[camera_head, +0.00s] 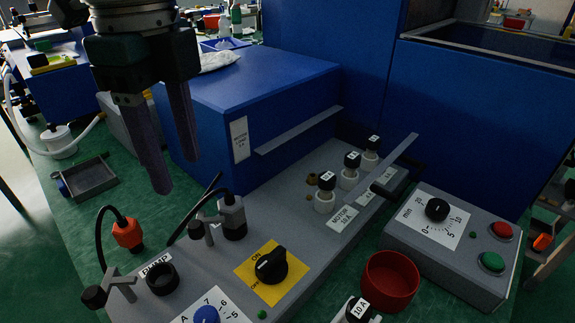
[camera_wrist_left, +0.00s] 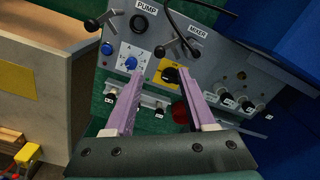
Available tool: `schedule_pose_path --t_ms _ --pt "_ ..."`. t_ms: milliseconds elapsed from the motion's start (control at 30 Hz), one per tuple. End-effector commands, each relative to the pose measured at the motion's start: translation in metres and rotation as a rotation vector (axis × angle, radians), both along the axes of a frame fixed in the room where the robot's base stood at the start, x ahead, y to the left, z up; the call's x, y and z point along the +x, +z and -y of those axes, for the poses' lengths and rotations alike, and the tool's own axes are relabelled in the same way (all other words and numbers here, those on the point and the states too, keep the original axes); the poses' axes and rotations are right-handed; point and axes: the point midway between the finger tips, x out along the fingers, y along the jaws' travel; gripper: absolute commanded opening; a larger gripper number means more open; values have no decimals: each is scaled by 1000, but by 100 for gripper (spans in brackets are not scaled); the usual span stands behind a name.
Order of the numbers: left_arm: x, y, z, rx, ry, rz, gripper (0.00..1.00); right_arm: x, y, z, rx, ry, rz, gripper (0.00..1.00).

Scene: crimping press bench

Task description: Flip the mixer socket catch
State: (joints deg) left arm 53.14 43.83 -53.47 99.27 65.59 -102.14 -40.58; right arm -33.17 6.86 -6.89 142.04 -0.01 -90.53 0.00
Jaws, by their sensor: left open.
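The mixer socket holds a grey plug (camera_head: 232,218) with a black cable. Its catch (camera_head: 203,227), a grey lever with a dark knob, stands beside the plug on the grey panel. The catch also shows in the left wrist view (camera_wrist_left: 176,40), below the MIXER label (camera_wrist_left: 197,29); whether it is latched I cannot tell. My left gripper (camera_head: 176,172) is open and empty, fingers pointing down, above and behind the catch in the head view. Its purple fingers (camera_wrist_left: 160,105) also show in the wrist view, apart from the catch. My right gripper is in neither view.
The open pump socket (camera_head: 162,278) has its own catch (camera_head: 112,290); an orange plug (camera_head: 127,234) lies nearby. A yellow-plated rotary switch (camera_head: 270,265), a red bowl (camera_head: 390,281) and a timer box (camera_head: 450,250) stand right of the plug. A blue housing (camera_head: 245,90) rises behind.

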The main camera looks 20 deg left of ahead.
Motion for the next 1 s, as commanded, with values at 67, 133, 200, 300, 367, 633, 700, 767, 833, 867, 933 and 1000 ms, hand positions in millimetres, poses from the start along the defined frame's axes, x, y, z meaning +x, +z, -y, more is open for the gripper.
schedule_pose_path --t_ms 67,133,200,300,367,633,700,767,833,867,933,1000 --pt "0 -6 -1 1 0 -3 55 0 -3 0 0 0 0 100" --pt "0 -13 -1 2 0 -4 55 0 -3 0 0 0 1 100" --pt "-1 -25 -1 1 -1 -6 55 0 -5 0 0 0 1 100" --pt "-1 -45 -1 2 0 -5 55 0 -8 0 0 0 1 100" --pt "-1 -57 -1 2 0 -4 55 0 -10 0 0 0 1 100" --pt "0 -93 -1 1 0 -1 55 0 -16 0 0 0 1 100" --pt "0 -97 -1 1 0 -1 55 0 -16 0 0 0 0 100" --pt "0 -98 -1 1 -1 0 55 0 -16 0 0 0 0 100" --pt "0 -98 -1 1 -1 0 55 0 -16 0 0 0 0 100" --pt "0 -98 -1 1 -1 0 55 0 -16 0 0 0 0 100" --pt "0 -98 -1 1 -1 0 55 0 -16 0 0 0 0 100" --pt "0 -98 -1 1 -1 0 53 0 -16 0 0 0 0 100"
